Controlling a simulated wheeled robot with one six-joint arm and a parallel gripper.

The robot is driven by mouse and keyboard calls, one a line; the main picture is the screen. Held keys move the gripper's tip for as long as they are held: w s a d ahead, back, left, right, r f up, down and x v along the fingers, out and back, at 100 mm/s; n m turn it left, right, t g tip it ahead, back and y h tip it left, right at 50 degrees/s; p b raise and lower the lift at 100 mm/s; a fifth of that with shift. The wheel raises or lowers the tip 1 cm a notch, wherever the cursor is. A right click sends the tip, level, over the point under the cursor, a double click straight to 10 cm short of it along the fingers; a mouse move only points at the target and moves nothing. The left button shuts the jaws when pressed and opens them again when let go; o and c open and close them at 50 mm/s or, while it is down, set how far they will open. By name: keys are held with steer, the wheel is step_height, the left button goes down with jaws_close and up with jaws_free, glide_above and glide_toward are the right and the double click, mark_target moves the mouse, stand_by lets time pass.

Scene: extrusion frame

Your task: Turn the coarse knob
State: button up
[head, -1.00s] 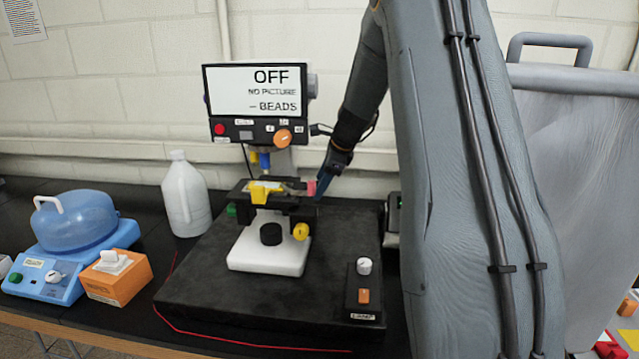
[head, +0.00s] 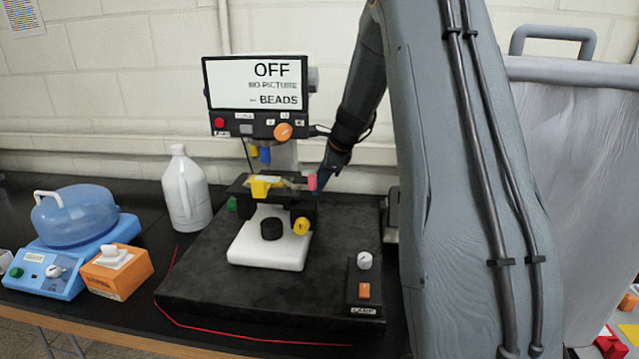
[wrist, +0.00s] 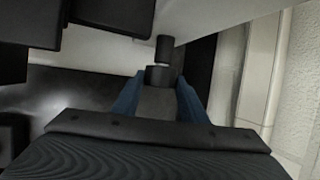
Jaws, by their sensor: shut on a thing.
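The microscope has a white base (head: 268,245), a black stage and a screen on top. My gripper (head: 324,174) is at the right rear of the stage, partly hidden by a pink cylinder (head: 312,181). In the wrist view, my gripper's blue fingers (wrist: 157,80) are on either side of a short black round knob (wrist: 160,75), shut on it. A thinner black cylinder (wrist: 164,48) lies just beyond it, by a pale body. This gripped knob seems to be the coarse knob; no label shows. A yellow knob (head: 301,226) sits at the stage's lower right.
The screen (head: 257,85) reads OFF, NO PICTURE, BEADS. A lamp box (head: 365,310) stands on the front right of the black slab (head: 210,285). A white jug (head: 185,190), an orange box (head: 118,275) and a blue device (head: 50,275) stand left.

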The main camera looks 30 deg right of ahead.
steer(key=t+b, duration=0.1)
steer(key=b, duration=0.2)
steer(key=shift+f+h, duration=0.15)
steer(key=shift+h, duration=0.15)
steer(key=shift+b, duration=0.9)
steer(key=shift+s+t+b, duration=0.1)
steer(key=shift+t+b, duration=0.3)
steer(key=shift+b, duration=0.15)
steer(key=o, duration=1)
steer(key=shift+r, duration=0.2)
steer(key=shift+a+b+v, duration=0.2)
steer(key=shift+b+v, duration=0.4)
steer(key=shift+v, duration=3.25)
